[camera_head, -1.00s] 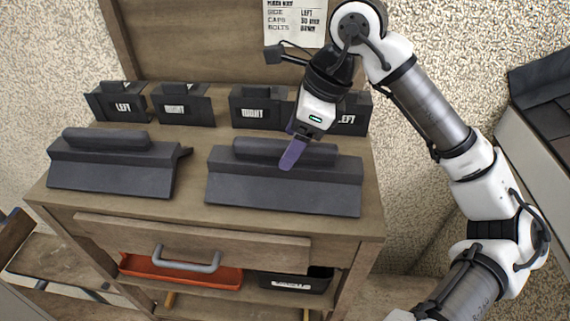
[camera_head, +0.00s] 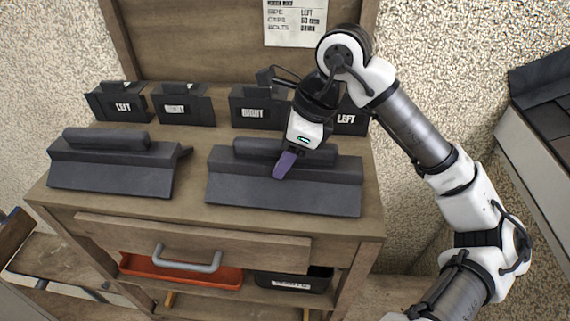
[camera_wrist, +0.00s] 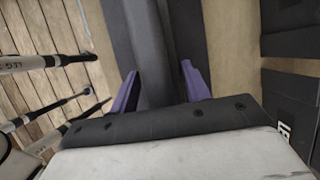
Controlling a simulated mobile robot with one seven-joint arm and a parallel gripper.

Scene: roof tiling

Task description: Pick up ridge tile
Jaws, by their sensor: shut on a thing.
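Two dark grey ridge tiles lie on the wooden workbench (camera_head: 190,218). My gripper (camera_head: 286,164) is at the right ridge tile (camera_head: 284,195), over the rounded bar along its top. In the wrist view my gripper's purple fingers (camera_wrist: 158,90) stand on either side of the bar of this ridge tile (camera_wrist: 150,50), shut on it. The tile still rests on the bench top. The left ridge tile (camera_head: 110,176) lies apart from it. The far finger is hidden in the head view.
Several dark end caps labelled LEFT or RIGHT (camera_head: 183,107) stand along the back of the bench. A paper note (camera_head: 295,22) hangs on the backboard. Below are a drawer (camera_head: 190,240), an orange tray (camera_head: 180,273) and a black bin (camera_head: 292,281).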

